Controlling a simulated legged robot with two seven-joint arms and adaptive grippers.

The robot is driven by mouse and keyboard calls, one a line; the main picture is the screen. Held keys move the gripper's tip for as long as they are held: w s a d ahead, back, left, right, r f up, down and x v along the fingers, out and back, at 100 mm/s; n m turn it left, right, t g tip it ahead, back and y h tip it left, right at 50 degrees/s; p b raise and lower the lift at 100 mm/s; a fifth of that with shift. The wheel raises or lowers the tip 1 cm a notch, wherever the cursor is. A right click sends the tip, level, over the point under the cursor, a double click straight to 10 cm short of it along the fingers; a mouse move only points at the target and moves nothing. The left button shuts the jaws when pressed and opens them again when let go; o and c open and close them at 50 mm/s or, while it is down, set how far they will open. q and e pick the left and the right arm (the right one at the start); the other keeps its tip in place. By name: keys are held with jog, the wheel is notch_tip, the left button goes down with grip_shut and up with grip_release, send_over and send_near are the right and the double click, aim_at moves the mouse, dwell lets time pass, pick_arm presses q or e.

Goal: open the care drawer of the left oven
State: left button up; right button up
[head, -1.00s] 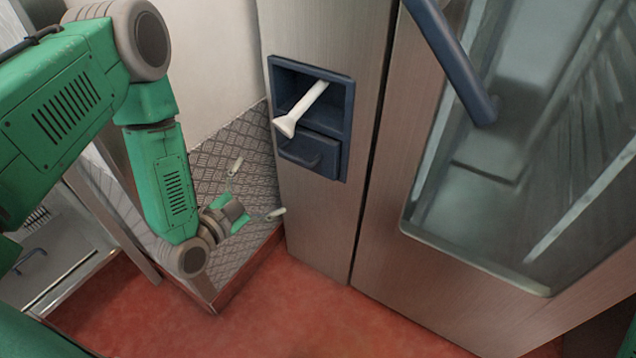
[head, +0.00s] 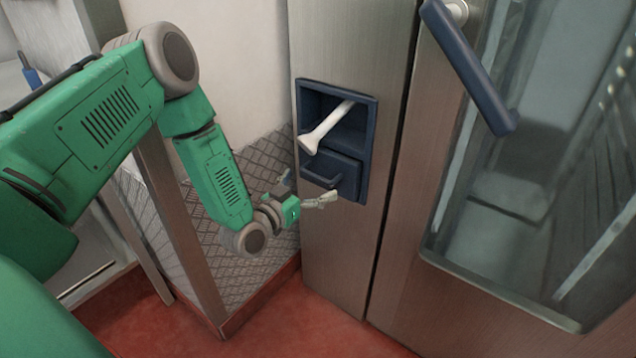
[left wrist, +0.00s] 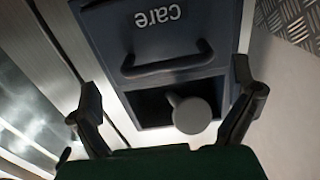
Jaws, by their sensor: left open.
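The care drawer (head: 347,174) is a dark blue front with a bar handle (head: 318,180), low in a blue recessed panel on the steel oven front. It looks shut. In the left wrist view the drawer appears upside down with its "care" label (left wrist: 157,17), and its handle (left wrist: 168,66) shows between my fingers. My left gripper (head: 308,189) is open and empty, just left of and slightly below the drawer, apart from the handle as far as I can tell. Its two fingers also show in the left wrist view (left wrist: 165,88). My right gripper is not in view.
A white nozzle (head: 325,129) sticks out of the open recess (head: 360,118) above the drawer. The oven door with a long blue handle (head: 470,65) is to the right. A patterned metal plate (head: 262,165) and steel post (head: 180,215) stand left, above red floor (head: 290,335).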

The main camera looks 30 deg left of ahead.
aim_at(317, 178)
pick_arm(q)
jog(key=w, duration=0.3)
jog(key=shift+w+a+f+b, duration=0.1)
jog(key=shift+a+f+b, duration=0.05)
jog(key=shift+a+b, duration=0.15)
jog(key=shift+d, duration=0.1)
jog(key=shift+d, duration=0.15)
jog(key=c, duration=1.5)
